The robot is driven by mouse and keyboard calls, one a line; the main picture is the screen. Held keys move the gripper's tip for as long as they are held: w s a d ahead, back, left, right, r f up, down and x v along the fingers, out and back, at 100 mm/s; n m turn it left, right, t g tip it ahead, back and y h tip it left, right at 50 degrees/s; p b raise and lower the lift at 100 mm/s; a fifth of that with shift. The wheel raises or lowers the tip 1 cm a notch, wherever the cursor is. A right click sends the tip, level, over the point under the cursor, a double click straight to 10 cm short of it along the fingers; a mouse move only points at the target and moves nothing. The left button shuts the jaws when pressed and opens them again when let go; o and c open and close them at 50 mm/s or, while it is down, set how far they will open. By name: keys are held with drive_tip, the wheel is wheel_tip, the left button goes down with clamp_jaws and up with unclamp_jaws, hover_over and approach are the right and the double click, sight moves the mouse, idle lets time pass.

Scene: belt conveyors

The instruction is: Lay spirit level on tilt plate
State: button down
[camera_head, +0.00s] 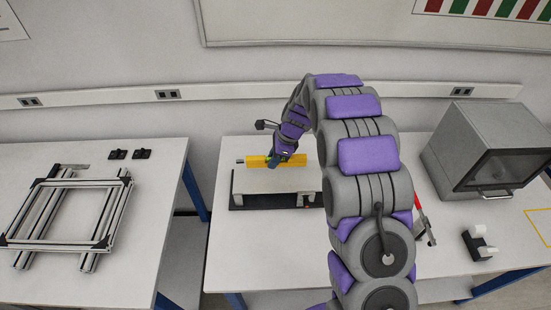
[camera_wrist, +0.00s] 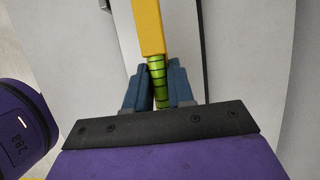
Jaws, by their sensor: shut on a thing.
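A yellow spirit level (camera_head: 262,161) lies lengthwise, left to right, at the back part of the tilt plate (camera_head: 262,183), a light grey plate on a dark base. My arm hides the right side of the plate's surroundings.
A grey box with a dark window (camera_head: 490,150) stands on the right of the table. A small black-and-white item (camera_head: 479,243) and a red-handled tool (camera_head: 421,215) lie nearer. The left table (camera_head: 130,265) carries an aluminium frame (camera_head: 68,212) and two small black parts.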

sight(276, 176)
drive_tip(key=shift+d+f+b, duration=0.25)
drive_tip(key=shift+f+b, duration=0.25)
drive_tip(key=shift+f, duration=0.2)
drive_tip(key=shift+d+f+b, duration=0.25)
drive_tip(key=shift+f+b, duration=0.2)
drive_tip(key=shift+f, duration=0.25)
drive_tip(key=shift+f+b, duration=0.55)
drive_tip(key=shift+f, duration=0.2)
drive_tip(key=shift+a+f+b, duration=0.3)
drive_tip(key=shift+f, duration=0.15)
drive_tip(key=shift+d+f+p, duration=0.1)
drive_tip(key=shift+d+p, duration=0.2)
drive_tip(key=shift+a+p, duration=0.1)
drive_tip(key=shift+p, duration=0.45)
drive_tip(key=shift+s+f+p, duration=0.1)
drive_tip(key=shift+f+p, duration=0.25)
drive_tip(key=c, duration=0.9)
unclamp_jaws()
drive_tip(key=shift+r, duration=0.1)
